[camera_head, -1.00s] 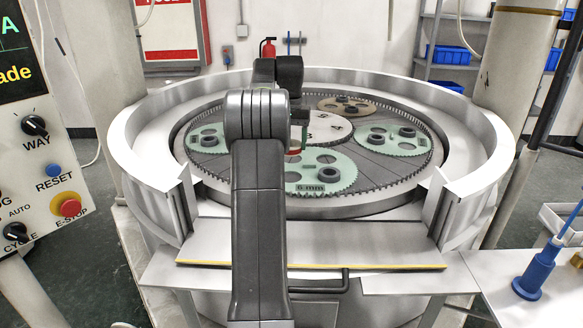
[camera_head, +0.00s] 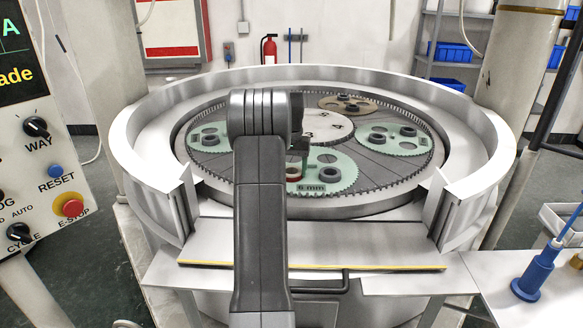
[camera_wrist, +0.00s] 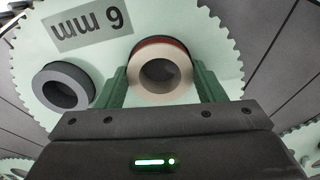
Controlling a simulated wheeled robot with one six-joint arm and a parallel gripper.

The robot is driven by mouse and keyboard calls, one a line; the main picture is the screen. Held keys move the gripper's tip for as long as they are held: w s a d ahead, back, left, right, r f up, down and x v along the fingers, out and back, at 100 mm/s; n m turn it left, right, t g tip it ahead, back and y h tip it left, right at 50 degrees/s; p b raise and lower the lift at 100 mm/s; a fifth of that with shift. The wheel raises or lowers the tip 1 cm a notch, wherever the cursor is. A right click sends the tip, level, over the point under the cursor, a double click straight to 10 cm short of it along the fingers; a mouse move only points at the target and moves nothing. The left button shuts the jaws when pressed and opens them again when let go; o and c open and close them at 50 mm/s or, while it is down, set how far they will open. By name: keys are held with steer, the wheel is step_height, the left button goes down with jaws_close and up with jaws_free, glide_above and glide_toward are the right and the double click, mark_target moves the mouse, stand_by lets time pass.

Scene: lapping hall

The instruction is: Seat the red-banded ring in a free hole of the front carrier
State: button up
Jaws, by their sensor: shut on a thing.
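The red-banded ring (camera_wrist: 138,86) is pale with a dark red band, and sits between the two green fingers of my gripper (camera_wrist: 162,70), shut on its sides. In the head view the ring (camera_head: 293,173) shows low at the front carrier, partly behind my arm. The front carrier (camera_wrist: 215,42) is a pale green toothed disc labelled 6 mm; it also shows in the head view (camera_head: 346,181). A dark grey ring (camera_wrist: 44,87) sits on the carrier left of my gripper in the wrist view. I cannot tell whether the held ring is in a hole; the surface beneath it is hidden.
Other carriers, green at the right (camera_head: 418,146) and brown at the back (camera_head: 360,101), hold grey rings. A round pale centre plate (camera_head: 335,122) lies between them. A high metal rim (camera_head: 480,125) surrounds the machine, with a gap at the front. A control panel stands left.

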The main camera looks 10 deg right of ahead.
steer(key=o, duration=1.2)
steer(key=shift+f, duration=0.1)
steer(key=shift+o, duration=0.2)
step_height(320, 180, up, 12)
steer(key=b, duration=0.1)
